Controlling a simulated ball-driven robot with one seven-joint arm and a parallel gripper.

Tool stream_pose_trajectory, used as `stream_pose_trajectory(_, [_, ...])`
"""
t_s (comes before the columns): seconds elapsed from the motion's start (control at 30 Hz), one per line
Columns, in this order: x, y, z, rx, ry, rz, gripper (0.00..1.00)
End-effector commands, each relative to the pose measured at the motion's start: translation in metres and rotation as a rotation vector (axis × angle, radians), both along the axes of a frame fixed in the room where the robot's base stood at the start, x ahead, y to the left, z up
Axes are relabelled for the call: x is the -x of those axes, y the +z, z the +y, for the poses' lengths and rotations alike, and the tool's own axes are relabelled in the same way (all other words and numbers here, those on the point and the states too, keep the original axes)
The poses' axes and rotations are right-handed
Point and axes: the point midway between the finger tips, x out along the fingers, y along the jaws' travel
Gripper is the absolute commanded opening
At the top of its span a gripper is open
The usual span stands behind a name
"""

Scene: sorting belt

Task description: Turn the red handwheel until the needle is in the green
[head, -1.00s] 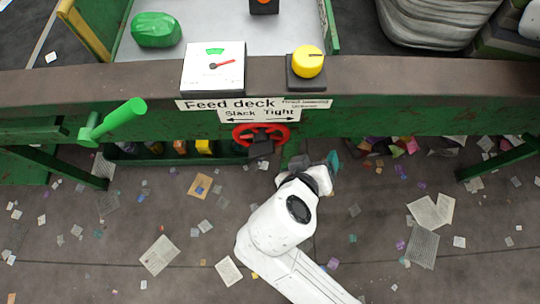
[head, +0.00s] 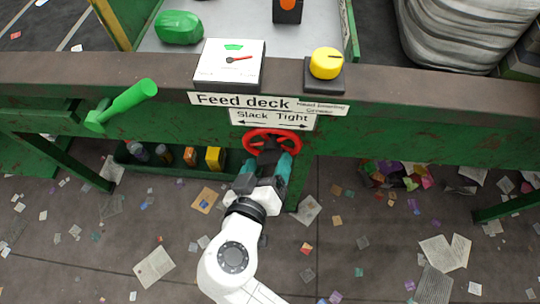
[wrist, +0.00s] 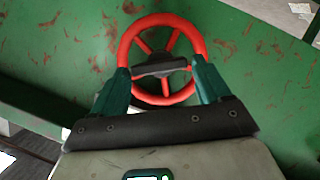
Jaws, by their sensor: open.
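The red handwheel (head: 272,136) is on the green front face of the feed deck, under the "Slack Tight" sign (head: 272,119). It also shows in the wrist view (wrist: 178,24), with a dark bar across its hub. My gripper (head: 270,160) is right in front of the wheel. Its two teal fingers (wrist: 160,82) are apart, one on each side of the wheel's lower part; I cannot tell whether they touch the rim. The gauge (head: 229,64) has a green band at its top. Its red needle points right, below and clear of the band.
A yellow knob (head: 326,63) stands right of the gauge. A green lever (head: 125,103) sticks out on the left. A green rounded lump (head: 179,27) lies on the deck. Paper scraps litter the floor.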

Motion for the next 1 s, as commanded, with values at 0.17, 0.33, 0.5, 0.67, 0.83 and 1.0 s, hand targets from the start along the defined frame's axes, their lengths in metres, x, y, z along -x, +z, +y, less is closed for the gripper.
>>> stream_pose_trajectory(0.17, [-0.019, -0.007, -0.005, 0.000, -0.001, 0.000, 0.77])
stream_pose_trajectory(0.33, [-0.025, -0.009, -0.006, -0.001, 0.000, 0.000, 0.77])
stream_pose_trajectory(0.5, [-0.026, -0.009, -0.006, 0.000, 0.000, 0.001, 0.77])
stream_pose_trajectory(0.67, [-0.026, -0.009, -0.006, 0.000, 0.001, 0.000, 0.68])
stream_pose_trajectory(0.83, [-0.025, -0.009, -0.006, 0.000, 0.001, 0.000, 0.52])
stream_pose_trajectory(1.0, [-0.025, -0.009, -0.006, 0.000, 0.001, 0.000, 0.40])
